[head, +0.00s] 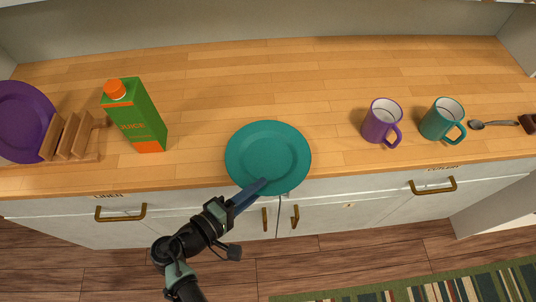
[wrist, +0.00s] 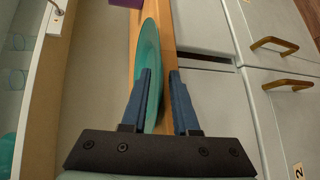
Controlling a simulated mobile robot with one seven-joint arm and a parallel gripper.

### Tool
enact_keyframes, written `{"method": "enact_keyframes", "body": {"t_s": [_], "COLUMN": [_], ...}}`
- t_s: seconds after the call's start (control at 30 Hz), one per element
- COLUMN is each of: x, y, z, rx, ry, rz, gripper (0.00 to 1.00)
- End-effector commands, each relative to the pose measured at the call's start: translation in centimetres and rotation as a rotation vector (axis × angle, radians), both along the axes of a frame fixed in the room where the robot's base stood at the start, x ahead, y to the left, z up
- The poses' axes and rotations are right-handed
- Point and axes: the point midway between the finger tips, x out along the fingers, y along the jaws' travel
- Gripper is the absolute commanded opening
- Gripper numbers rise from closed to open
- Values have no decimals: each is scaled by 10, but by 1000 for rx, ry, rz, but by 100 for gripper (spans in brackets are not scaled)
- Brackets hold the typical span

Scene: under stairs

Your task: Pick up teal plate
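The teal plate (head: 268,148) lies flat on the wooden counter, its near rim reaching past the front edge. My gripper (head: 262,184) is at that near rim, coming from the front. In the wrist view, which is turned sideways, my gripper (wrist: 161,82) has its blue fingers apart. The plate (wrist: 149,62) shows edge-on there, with its rim in the gap between the fingers. One finger is over the plate's upper side, the other on its underside. I see no clear squeeze on the rim. In the head view the lower finger is hidden.
A juice carton (head: 136,118), a purple plate (head: 22,120) and a wooden rack (head: 72,138) stand left. A purple mug (head: 380,122), a teal mug (head: 440,120) and a spoon (head: 492,124) are right. Drawers and doors with brass handles (head: 120,214) lie below the counter (head: 280,85).

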Motion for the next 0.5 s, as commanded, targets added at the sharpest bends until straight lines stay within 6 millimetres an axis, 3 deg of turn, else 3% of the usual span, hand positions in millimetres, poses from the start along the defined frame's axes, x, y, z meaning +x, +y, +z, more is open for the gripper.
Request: {"method": "enact_keyframes", "body": {"t_s": [0.03,0.13,0.5], "x": [0,0,0], "y": [0,0,0], "z": [0,0,0], "rx": [0,0,0], "ry": [0,0,0], "rz": [0,0,1], "gripper": [18,0,0]}}
